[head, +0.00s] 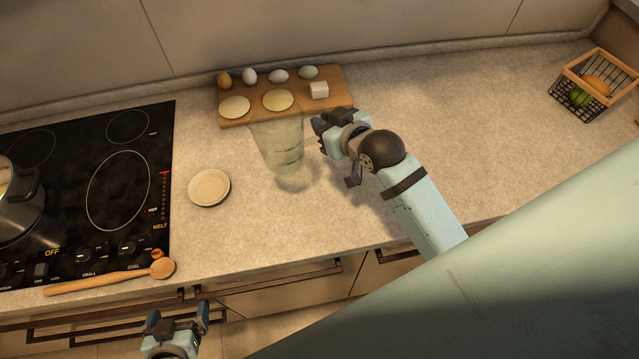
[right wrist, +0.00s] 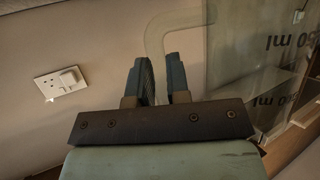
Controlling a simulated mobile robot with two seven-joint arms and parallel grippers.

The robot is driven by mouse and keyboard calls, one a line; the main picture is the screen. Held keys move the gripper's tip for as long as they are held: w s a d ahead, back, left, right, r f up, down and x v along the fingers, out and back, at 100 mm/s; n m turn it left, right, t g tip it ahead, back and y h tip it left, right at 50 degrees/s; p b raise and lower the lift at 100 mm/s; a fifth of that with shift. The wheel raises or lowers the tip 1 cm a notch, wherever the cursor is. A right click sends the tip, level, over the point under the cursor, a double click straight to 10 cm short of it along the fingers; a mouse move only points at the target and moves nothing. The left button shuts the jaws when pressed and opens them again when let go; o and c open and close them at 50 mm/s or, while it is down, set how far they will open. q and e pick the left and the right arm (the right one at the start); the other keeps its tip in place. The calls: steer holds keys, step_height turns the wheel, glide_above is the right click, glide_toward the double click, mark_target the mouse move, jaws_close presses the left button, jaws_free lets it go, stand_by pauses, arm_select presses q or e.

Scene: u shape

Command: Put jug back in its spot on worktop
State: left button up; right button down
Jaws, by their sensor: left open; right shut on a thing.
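The jug (head: 281,150) is clear and upright, with measuring marks, over the worktop (head: 370,215) just in front of the wooden board. I cannot tell whether its base touches the worktop. My right gripper (head: 318,134) is at the jug's right side, shut on its handle. In the right wrist view the handle (right wrist: 155,35) passes down to the fingers (right wrist: 160,75), and the jug's marked wall (right wrist: 265,75) stands to the right. My left gripper (head: 178,318) is open and empty, low in front of the drawers.
The wooden board (head: 335,93) holds several eggs, a white block and two round pieces. A small plate (head: 209,188) lies left of the jug, by the hob (head: 75,200) with a pot (head: 18,205). A wooden spoon (head: 110,278) lies in front. A fruit basket (head: 590,85) stands far right.

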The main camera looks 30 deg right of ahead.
step_height(320, 180, up, 10)
steer(key=w+f+n+g+y+b, duration=0.15)
steer(key=n+g+y+b, duration=0.35)
steer(key=n+g+y, duration=0.5)
steer(key=f, duration=0.6)
steer(key=f+t+p, duration=0.1)
steer(key=f, duration=0.5)
steer(key=f+t, duration=0.1)
steer(key=f, duration=0.4)
steer(key=shift+w+d+f+n+h+p, duration=0.1)
steer(key=shift+d+f+n+h+p, duration=0.2)
steer(key=shift+f+p, duration=0.1)
steer(key=shift+f, duration=0.5)
steer(key=c, duration=1.1)
jaws_free()
